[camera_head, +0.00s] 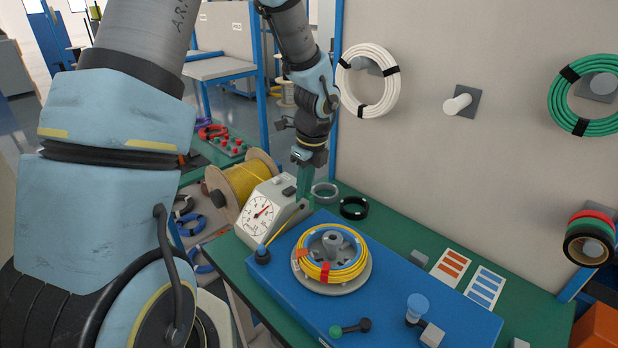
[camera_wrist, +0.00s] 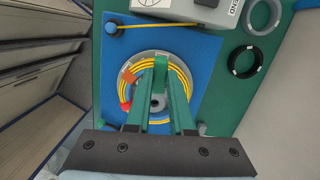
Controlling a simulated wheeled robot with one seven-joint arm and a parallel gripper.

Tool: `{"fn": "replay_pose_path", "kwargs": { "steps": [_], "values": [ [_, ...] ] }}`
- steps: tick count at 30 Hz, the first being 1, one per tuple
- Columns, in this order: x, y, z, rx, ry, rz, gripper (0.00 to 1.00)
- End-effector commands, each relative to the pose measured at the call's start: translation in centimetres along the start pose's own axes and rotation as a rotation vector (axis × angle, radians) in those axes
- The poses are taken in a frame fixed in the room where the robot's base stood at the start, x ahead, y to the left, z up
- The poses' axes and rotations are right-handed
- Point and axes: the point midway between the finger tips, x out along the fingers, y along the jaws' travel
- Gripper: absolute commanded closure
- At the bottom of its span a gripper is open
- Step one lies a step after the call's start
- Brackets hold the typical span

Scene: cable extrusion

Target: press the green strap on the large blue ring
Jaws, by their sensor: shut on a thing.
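A coil ring (camera_head: 352,265), mostly yellow with some blue strands, lies around a grey reel (camera_head: 335,288) on the blue board. In the wrist view the coil (camera_wrist: 181,76) shows below my fingers, with orange and red straps (camera_wrist: 127,76) on its left side. My gripper (camera_head: 304,197) points down above the board's far side in the head view. In the wrist view my gripper (camera_wrist: 160,66) has its green fingers closed together over the coil's far part. A small green piece seems pinched at the tips; green on green, I cannot tell its edges.
A gauge box (camera_head: 262,213) stands left of the coil with a yellow cable running from it. Black (camera_head: 354,208) and grey (camera_head: 325,193) rings lie behind. A knobbed lever (camera_head: 350,328) and a blue-topped peg (camera_head: 417,308) are in front. Striped cards (camera_head: 452,267) lie right.

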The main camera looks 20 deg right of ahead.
Motion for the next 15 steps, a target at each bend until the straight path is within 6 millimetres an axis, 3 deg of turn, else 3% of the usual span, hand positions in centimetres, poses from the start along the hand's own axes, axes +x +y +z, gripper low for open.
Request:
{"fn": "replay_pose_path", "kwargs": {
  "steps": [5,15],
  "values": [
    [-0.8,-0.6,-0.8,0.106,0.0,-0.016,1.0],
    [1.5,-0.6,-1.2,0.107,0.001,-0.014,1.0]
  ]
}}
